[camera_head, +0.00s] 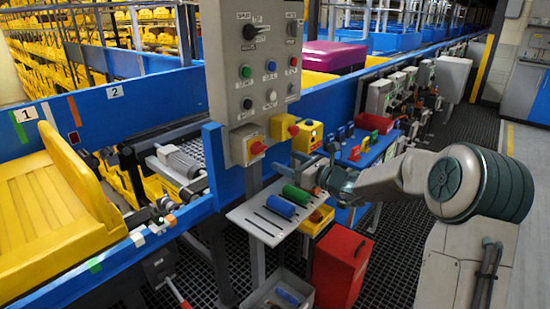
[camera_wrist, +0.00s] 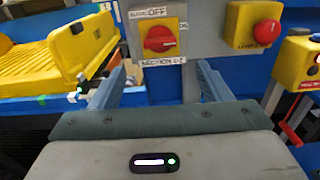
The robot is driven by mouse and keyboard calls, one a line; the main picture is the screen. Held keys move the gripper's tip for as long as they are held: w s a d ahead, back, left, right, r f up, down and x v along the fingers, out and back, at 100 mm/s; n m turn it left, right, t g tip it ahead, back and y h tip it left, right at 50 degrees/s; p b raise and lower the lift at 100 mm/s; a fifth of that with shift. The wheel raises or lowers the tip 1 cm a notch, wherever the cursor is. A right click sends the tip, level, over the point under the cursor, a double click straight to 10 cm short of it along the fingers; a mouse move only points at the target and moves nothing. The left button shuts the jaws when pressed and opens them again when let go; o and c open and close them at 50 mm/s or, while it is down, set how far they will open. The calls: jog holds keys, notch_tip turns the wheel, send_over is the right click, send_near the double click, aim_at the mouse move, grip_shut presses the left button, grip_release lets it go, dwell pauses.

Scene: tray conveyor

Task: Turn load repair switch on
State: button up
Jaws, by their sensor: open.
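The same box shows low on the grey control panel (camera_head: 232,85) in the head view. The panel also has a black rotary switch (camera_head: 251,32) at its upper left. I cannot read which switch is labelled load repair. My gripper (camera_wrist: 160,68) is open and empty, its fingers apart below the red knob, not touching it. In the head view my gripper (camera_head: 320,180) is right of and below the panel.
A red push button on a yellow box (camera_wrist: 266,33) sits right of the knob. A slotted shelf (camera_head: 262,222) with blue and green cylinders (camera_head: 297,194) lies below the panel. A yellow tray (camera_head: 45,200) is on the conveyor at left; a red bin (camera_head: 340,268) stands below.

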jog(key=v, duration=0.3)
jog(key=shift+s+d, duration=0.2)
jog(key=s+a+n+g+h+p, duration=0.2)
jog(key=s+n+g+h, duration=0.15)
jog(key=s+n, duration=0.5)
jog(key=s+a+n+g+h+p, duration=0.15)
jog(key=s+n+g, duration=0.4)
jog(key=s, duration=0.65)
jog(key=s+d+r+n+h+p, duration=0.1)
jog(key=s+d+n+h+p, duration=0.2)
jog(key=s+d+n+h, duration=0.6)
jog(key=s+d+n, duration=0.2)
jog(key=s+d, duration=0.3)
jog(key=s, duration=0.2)
jog(key=shift+d+r+n+t+p, duration=0.2)
jog(key=shift+r+n+t+p, duration=0.1)
jog(key=shift+t+p, duration=0.1)
jog(key=shift+s, duration=0.1)
